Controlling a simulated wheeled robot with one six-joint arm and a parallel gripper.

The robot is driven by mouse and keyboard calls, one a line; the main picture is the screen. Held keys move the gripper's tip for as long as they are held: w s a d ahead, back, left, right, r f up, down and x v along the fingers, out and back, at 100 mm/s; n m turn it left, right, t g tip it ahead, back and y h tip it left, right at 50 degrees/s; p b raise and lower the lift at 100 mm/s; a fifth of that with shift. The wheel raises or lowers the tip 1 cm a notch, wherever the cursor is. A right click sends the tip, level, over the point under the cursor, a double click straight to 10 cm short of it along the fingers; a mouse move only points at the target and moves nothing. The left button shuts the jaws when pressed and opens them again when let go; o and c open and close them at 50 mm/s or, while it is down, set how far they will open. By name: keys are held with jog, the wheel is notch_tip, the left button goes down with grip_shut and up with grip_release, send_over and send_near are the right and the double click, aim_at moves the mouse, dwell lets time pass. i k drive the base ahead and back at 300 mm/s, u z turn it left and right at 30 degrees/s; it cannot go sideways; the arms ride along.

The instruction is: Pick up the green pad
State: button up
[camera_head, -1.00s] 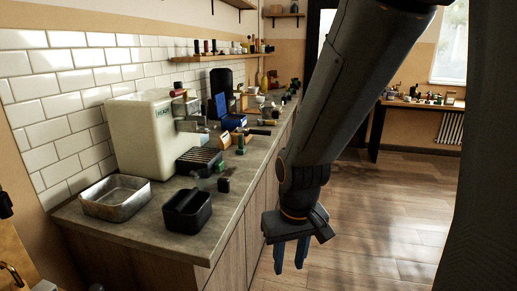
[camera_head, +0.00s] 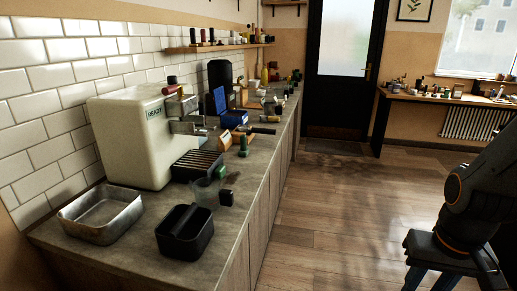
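Two small green things show on the counter, and I cannot tell for sure which is the pad. One is a small upright green item (camera_head: 244,146) to the right of the coffee machine. The other is a green patch (camera_head: 220,172) by a clear cup, in front of the machine's drip grate. My gripper (camera_head: 430,279) is at the lower right edge, over the floor and well away from the counter. Its two blue fingers are apart, with nothing seen between them. The fingertips are cut off by the frame.
The counter (camera_head: 140,254) holds a cream coffee machine (camera_head: 135,135), a metal tray (camera_head: 100,214), a black bin (camera_head: 185,232), a small dark block (camera_head: 226,197) and a blue box (camera_head: 232,119). A wall shelf (camera_head: 215,46) hangs above. The wooden floor (camera_head: 330,215) is clear.

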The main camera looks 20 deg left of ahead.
aim_at(244, 151)
jog(key=i, duration=3.45)
jog(key=u, duration=3.6)
jog(key=i, duration=0.5)
jog(key=u, duration=0.05)
